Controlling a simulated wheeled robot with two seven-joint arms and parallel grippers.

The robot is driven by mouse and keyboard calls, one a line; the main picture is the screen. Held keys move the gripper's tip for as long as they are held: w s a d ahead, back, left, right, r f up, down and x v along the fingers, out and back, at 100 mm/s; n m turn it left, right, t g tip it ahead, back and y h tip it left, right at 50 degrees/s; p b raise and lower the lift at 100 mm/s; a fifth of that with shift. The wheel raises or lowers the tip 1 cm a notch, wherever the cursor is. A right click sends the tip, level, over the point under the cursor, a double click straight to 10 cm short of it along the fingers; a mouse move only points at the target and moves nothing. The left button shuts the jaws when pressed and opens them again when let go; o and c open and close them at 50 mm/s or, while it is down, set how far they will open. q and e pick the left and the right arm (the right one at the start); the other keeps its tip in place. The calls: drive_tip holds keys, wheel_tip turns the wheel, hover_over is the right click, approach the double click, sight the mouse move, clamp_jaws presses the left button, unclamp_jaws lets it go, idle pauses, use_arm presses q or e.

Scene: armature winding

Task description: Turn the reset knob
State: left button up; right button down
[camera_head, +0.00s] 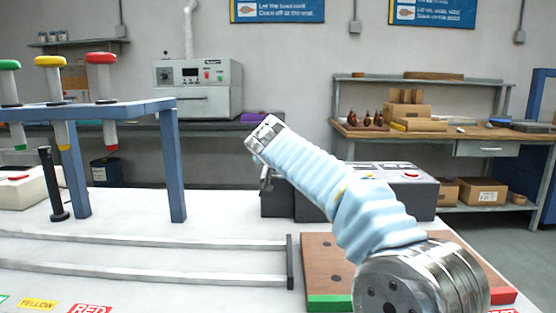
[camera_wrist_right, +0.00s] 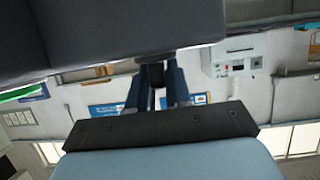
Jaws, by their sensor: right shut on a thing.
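A dark grey control box (camera_head: 408,195) stands on the white table behind my right arm, and much of it is hidden by the arm. In the right wrist view its dark body (camera_wrist_right: 120,30) fills the top. A small dark knob (camera_wrist_right: 156,74) sticks out from the box there. My right gripper (camera_wrist_right: 158,84) is shut on the knob, with one blue-grey finger on each side. In the head view the right wrist hangs over the left end of the box, and its fingertips are hard to make out. My left gripper is not in view.
A brown board (camera_head: 318,262) with green and red edge strips lies under my right arm. Two metal rails (camera_head: 150,262) run along the table to its left. A blue rack (camera_head: 120,108) holds green, yellow and red-handled tools. A black post (camera_head: 53,185) stands beside it.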

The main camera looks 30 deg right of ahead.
drive_tip(key=shift+w+f+m+g+h+b, duration=0.1)
drive_tip(key=shift+m+g+h+b, duration=0.5)
drive_tip(key=shift+m+h, duration=0.4)
drive_tip(key=shift+m+g+h+p, duration=0.3)
drive_tip(key=shift+m+g+h, duration=0.4)
drive_tip(key=shift+m+g, duration=0.15)
drive_tip(key=shift+r+m+g+h+p, duration=0.25)
drive_tip(key=shift+m+g+h+p, duration=0.1)
drive_tip(key=shift+m+g, duration=0.1)
drive_tip(key=m+g+h+p, duration=0.1)
drive_tip(key=m+g+p, duration=0.1)
drive_tip(key=p, duration=0.1)
drive_tip(key=m+g+h+p, duration=0.1)
drive_tip(key=m+g+p, duration=0.1)
drive_tip(key=g+p, duration=0.1)
drive_tip(key=shift+r, duration=0.15)
drive_tip(key=shift+f+m+g+p, duration=0.2)
drive_tip(key=shift+m+g+p, duration=0.5)
drive_tip(key=shift+m+p, duration=0.2)
